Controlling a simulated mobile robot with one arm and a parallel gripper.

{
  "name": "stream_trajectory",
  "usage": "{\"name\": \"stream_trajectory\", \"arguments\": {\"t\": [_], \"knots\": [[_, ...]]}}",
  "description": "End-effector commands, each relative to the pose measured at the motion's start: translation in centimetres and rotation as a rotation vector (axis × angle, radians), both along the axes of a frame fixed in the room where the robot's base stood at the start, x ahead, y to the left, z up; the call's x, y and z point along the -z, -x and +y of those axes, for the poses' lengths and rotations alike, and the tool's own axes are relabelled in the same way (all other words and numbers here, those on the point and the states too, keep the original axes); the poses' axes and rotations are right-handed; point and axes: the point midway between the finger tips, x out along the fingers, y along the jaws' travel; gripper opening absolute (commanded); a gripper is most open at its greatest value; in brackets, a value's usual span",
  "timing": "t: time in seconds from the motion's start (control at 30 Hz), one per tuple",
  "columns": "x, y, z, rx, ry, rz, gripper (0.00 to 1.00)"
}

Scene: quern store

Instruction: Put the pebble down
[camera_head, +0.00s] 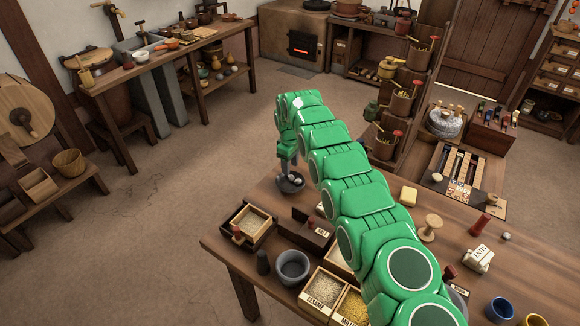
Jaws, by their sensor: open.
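My gripper (288,166) points down at the end of my green arm, just over a small dark bowl (291,187) at the far edge of the wooden table. Its jaws are open. A small pale pebble (298,180) shows at the bowl, close beside the fingertips. It looks to lie in the bowl, apart from the jaws, but it is too small to be sure. The arm hides part of the table behind and right of the bowl.
A wooden box (249,222), a grey cup (293,267) and grain boxes (325,289) stand on the table's near left. A wooden spool (430,228) and a white sack (478,259) stand to the right. The floor (190,200) on the left is clear.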

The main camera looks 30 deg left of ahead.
Motion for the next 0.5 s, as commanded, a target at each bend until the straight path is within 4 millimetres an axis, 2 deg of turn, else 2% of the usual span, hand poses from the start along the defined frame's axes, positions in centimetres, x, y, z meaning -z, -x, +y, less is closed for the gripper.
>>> {"name": "stream_trajectory", "arguments": {"t": [0.3,0.5], "knots": [[-5.7,-0.1,0.1,0.0,-0.005,-0.004,0.49],[-8.8,0.0,0.1,-0.001,-0.004,-0.003,0.49]]}}
